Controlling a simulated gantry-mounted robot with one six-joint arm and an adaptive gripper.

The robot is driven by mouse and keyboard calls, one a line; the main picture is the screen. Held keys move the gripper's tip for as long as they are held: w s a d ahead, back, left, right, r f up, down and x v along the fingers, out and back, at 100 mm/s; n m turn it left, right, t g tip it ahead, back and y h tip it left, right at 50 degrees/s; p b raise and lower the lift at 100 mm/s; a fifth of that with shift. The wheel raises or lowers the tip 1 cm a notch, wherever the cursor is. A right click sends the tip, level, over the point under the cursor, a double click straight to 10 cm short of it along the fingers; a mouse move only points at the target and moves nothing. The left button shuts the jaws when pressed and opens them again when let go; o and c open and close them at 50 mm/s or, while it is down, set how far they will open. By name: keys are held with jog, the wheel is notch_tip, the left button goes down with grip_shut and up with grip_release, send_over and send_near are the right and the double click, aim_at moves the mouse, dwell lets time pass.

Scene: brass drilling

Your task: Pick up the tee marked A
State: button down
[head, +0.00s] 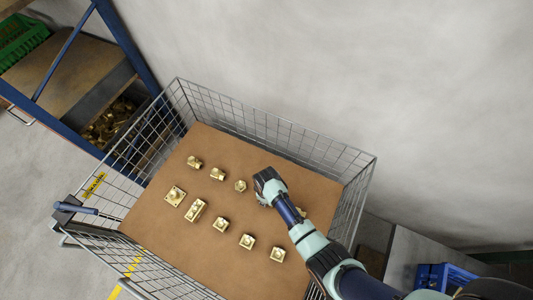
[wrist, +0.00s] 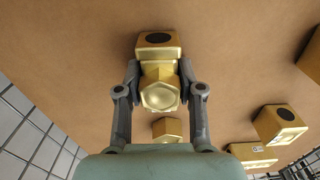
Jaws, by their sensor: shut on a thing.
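My gripper (wrist: 159,76) is shut on a brass tee (wrist: 160,92) in the wrist view, one finger on each side of it. The tee has a hexagonal face toward the camera and a block with a dark round opening at its far end. No letter A can be read on it. In the head view my gripper (head: 264,196) is low over the right part of the brown board and hides the held tee. Whether the tee touches the board cannot be told.
Several other brass fittings, such as one by the left (head: 175,195) and one at the front (head: 278,255), stand in rows on the brown board (head: 160,250). A wire basket (head: 270,128) walls the board in. A blue-framed shelf (head: 128,40) stands at the upper left.

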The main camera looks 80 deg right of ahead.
jog(key=shift+r, duration=0.15)
notch_tip(320, 180, up, 20)
jog(key=p, duration=1)
